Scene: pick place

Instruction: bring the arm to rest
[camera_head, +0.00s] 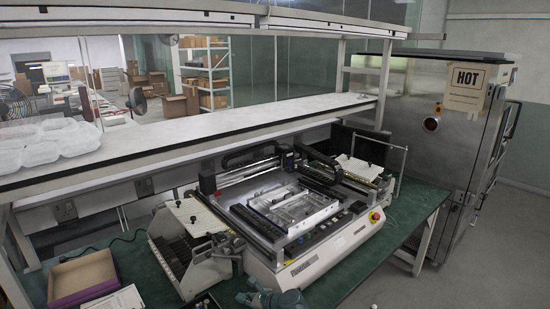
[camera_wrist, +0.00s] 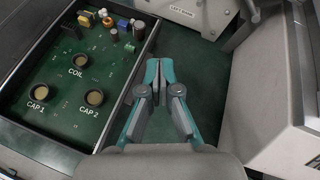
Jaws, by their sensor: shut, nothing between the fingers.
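My gripper (camera_wrist: 159,72) is shut and empty in the wrist view, with its two teal and grey fingers meeting at the tips. It is above a strip of green bench top (camera_wrist: 197,68), just right of a dark-framed green circuit board (camera_wrist: 105,68). The board is marked COIL, CAP 1 and CAP 2 beside round spots, with several small components at its far edge. In the head view, teal and grey parts of my arm show at the bottom edge; the fingertips cannot be made out there.
A white benchtop machine (camera_head: 330,240) stands on the green bench (camera_head: 413,203). A shelf (camera_head: 230,116) runs above, with clear plastic trays (camera_head: 45,143). A metal cabinet marked HOT (camera_head: 455,130) stands at right.

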